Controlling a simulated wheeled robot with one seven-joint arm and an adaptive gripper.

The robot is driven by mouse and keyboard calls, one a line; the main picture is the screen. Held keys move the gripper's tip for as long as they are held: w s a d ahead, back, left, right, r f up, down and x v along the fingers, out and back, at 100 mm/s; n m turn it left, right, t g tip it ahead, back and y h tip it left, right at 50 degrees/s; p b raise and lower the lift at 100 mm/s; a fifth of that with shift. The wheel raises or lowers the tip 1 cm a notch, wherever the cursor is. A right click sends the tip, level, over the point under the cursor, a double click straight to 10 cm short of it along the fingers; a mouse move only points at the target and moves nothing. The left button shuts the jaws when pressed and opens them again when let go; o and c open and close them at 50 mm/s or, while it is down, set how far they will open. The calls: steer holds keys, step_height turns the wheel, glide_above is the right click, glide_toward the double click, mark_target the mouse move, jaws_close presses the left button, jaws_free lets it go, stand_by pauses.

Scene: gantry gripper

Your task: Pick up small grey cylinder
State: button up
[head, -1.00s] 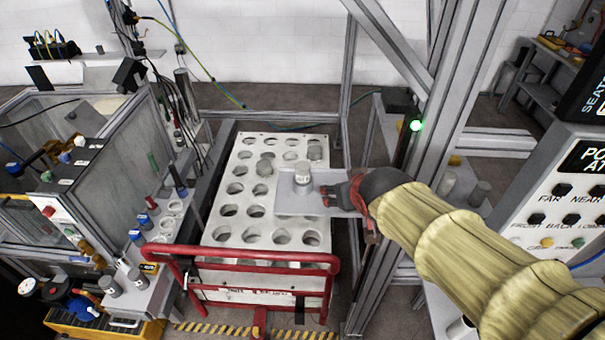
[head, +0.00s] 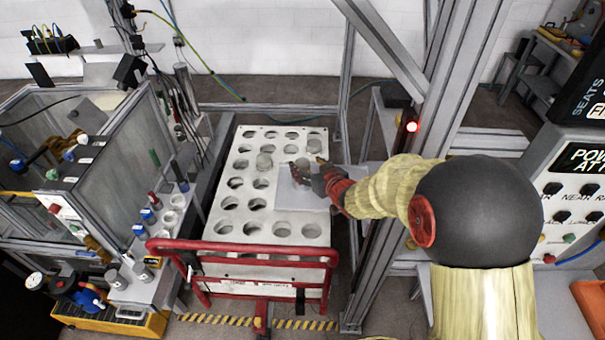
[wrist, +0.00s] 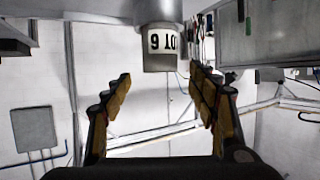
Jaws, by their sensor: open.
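In the wrist view, a small grey cylinder (wrist: 161,52) with a black-on-white "9 10" label stands out at the top centre. It lies ahead of the gap between my two fingertips. My gripper (wrist: 162,78) is open, with one yellow-and-black finger on each side and clear space between. In the head view, my gripper (head: 309,172) is over the small grey plate (head: 298,201) above the white rack. The cylinder on the plate is mostly hidden there by my gripper. I cannot tell whether a finger touches it.
The white rack (head: 254,218) has rows of round holes, with grey cylinders (head: 264,161) in some. A red tube rail (head: 240,246) crosses its front. A metal frame post (head: 392,215) stands close to my arm. A control panel (head: 575,190) is at the right.

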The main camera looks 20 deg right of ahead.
mark_target(304, 164)
steer(key=x, duration=0.4)
steer(key=shift+w+f+b, duration=0.1)
steer(key=shift+f+b, duration=0.2)
steer(key=shift+f, duration=0.1)
steer(key=shift+c, duration=0.7)
jaws_close()
steer(key=shift+r, duration=0.1)
